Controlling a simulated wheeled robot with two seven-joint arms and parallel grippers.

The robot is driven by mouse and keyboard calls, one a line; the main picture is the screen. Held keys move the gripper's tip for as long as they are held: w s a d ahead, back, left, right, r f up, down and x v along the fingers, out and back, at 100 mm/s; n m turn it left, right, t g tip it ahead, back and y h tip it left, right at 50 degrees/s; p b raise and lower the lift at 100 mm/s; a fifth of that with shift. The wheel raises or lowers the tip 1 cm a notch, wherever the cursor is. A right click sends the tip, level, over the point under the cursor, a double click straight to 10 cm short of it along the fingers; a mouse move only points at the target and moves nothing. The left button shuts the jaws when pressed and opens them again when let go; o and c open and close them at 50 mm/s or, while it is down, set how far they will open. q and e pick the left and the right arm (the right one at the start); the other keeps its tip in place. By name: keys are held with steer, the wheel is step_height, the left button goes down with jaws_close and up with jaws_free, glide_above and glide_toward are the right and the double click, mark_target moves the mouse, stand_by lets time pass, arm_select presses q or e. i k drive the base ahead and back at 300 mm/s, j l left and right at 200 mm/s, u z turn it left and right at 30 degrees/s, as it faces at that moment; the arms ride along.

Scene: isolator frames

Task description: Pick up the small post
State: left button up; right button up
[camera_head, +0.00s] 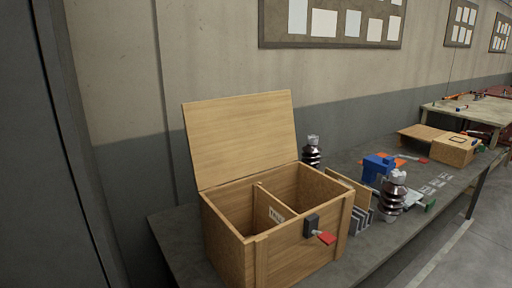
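Two dark brown ribbed posts with pale metal caps stand upright on the grey table. One post (312,154) stands behind the wooden box, by the wall, its lower part partly hidden by the box. The other post (392,197) stands nearer, to the right of the box, and looks larger. I cannot tell for sure which is the small post, since the first is also farther away. Neither of my grippers shows in this view.
An open wooden box (290,252) with a divider, raised lid and red-handled latch (325,238) stands on the table (180,234). Grey fins (361,219), a blue device (378,166) and tools crowd the posts. A cardboard box (455,150) lies farther right.

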mark_target(392, 197)
steer(key=i+l, duration=0.25)
steer(key=l, duration=0.25)
steer(key=i+l, duration=0.2)
steer(key=l, duration=0.3)
steer(key=i+l, duration=0.25)
steer(key=l, duration=0.25)
steer(key=i+l, duration=0.2)
steer(key=l, duration=0.35)
steer(key=i+l, duration=0.25)
steer(key=l, duration=0.25)
steer(key=i+l, duration=0.2)
steer(key=l, duration=0.3)
steer(key=i+l, duration=0.25)
steer(key=l, duration=0.25)
steer(key=i+l, duration=0.2)
steer(key=l, duration=0.3)
